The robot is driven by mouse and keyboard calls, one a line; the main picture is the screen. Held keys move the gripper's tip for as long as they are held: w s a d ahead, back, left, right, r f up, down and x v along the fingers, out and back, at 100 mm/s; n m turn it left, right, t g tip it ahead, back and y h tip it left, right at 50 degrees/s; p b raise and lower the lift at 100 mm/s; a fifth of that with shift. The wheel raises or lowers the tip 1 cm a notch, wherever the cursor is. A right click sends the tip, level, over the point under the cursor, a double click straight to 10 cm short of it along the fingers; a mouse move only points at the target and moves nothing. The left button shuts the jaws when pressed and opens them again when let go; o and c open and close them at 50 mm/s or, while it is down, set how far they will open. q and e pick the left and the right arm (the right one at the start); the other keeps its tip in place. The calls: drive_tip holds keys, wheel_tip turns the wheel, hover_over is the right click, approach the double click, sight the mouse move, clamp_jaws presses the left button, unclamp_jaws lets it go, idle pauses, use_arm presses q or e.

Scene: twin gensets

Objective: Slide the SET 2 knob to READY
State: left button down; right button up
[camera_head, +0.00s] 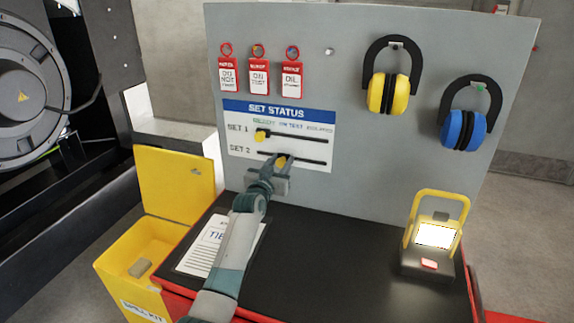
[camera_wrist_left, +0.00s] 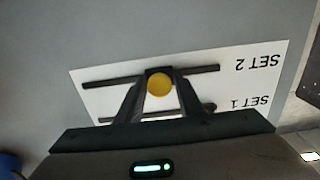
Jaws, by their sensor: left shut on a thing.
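The SET STATUS board (camera_head: 233,160) is on the grey panel, with a SET 1 slot above a SET 2 slot. The SET 1 knob (camera_head: 261,135) is yellow and sits near the left end of its slot. The SET 2 knob (camera_head: 281,161) is yellow and sits partway along its slot, right of the SET 1 knob. My left gripper (camera_head: 281,163) is shut on the SET 2 knob. In the left wrist view, which is upside down, the knob (camera_wrist_left: 159,84) shows between the fingers. The column labels are too small to read surely. My right gripper is not in view.
Red tags (camera_head: 259,78) hang above the board. Yellow earmuffs (camera_head: 388,92) and blue earmuffs (camera_head: 463,128) hang to the right. A lit work lamp (camera_head: 434,236) stands on the black bench top (camera_head: 335,260). A yellow bin (camera_head: 170,232) with an open lid is at left.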

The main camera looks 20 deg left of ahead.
sight(264, 152)
use_arm(q)
drive_tip(key=a+b, duration=0.2)
drive_tip(key=a, duration=0.4)
drive_tip(key=shift+w+a+f, duration=0.1)
drive_tip(key=shift+w+a, duration=0.05)
drive_tip(key=shift+a, duration=0.5)
drive_tip(key=shift+r, duration=0.2)
drive_tip(key=c, duration=1.4)
unclamp_jaws()
drive_tip(key=shift+a, duration=0.1)
drive_tip(key=shift+c, duration=0.2)
drive_tip(key=shift+f, duration=0.1)
